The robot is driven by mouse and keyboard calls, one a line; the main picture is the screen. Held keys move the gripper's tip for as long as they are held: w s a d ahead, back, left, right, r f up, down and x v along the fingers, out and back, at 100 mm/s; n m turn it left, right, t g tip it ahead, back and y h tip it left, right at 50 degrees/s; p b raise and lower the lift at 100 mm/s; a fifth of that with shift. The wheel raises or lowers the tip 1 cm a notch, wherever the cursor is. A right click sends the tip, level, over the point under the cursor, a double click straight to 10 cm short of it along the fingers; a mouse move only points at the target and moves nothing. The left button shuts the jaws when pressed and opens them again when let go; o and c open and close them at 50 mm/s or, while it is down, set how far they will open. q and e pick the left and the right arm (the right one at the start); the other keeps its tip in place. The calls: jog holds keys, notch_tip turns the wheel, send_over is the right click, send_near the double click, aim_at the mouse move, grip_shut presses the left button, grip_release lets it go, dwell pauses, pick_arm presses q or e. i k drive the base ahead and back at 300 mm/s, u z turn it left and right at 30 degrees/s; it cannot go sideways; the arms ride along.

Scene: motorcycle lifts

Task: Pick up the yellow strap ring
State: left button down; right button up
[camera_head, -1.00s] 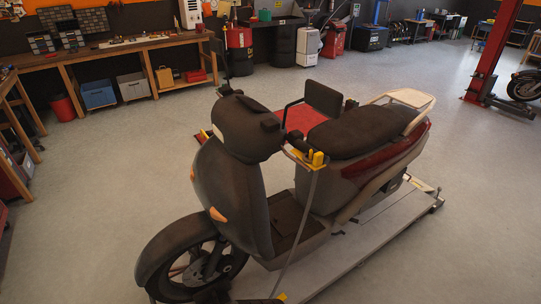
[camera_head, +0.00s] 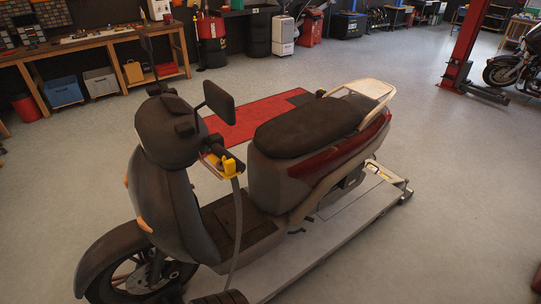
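A dark scooter (camera_head: 295,137) stands upright on a flat grey lift platform (camera_head: 335,225) in the middle of the view. A yellow piece (camera_head: 231,167), which looks like the strap ring, sits at the near handlebar end. A grey strap (camera_head: 236,225) hangs from it down toward the platform. Its exact shape is too small to make out.
A red mat or platform (camera_head: 257,116) lies behind the scooter. A wooden workbench (camera_head: 100,52) runs along the back left, and a red lift post (camera_head: 466,45) stands at the right. Floor (camera_head: 450,160) is open to the right. A mirror (camera_head: 219,102) rises above the handlebar.

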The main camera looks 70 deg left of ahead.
aim_at(229, 165)
jog(key=i, duration=0.55)
jog(key=u, duration=2.55)
